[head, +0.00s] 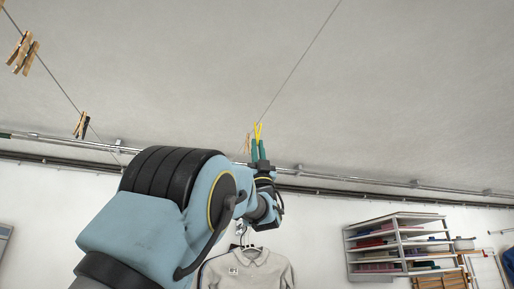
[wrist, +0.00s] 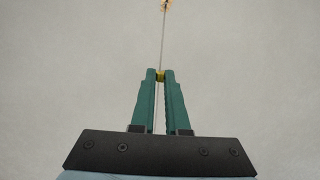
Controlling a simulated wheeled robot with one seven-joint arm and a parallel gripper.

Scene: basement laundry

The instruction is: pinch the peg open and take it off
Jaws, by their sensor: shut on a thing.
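A yellow peg (head: 257,130) sits on the thin line near the ceiling, its two legs spread in a narrow V in the head view. My gripper (head: 258,142) reaches up from below with its two teal fingers on either side of the peg. In the wrist view the fingertips (wrist: 160,73) are shut on the peg (wrist: 160,77), of which only a small yellow part shows between them. The line (wrist: 163,40) runs away past the fingertips. How far the peg's jaws are open on the line cannot be told.
A wooden peg (wrist: 166,4) is farther along the line. More pegs (head: 24,53) hang on a line at the left. A metal rail (head: 350,181) crosses the room. A grey shirt (head: 248,272) hangs below my gripper. A shelf (head: 400,228) stands at the right.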

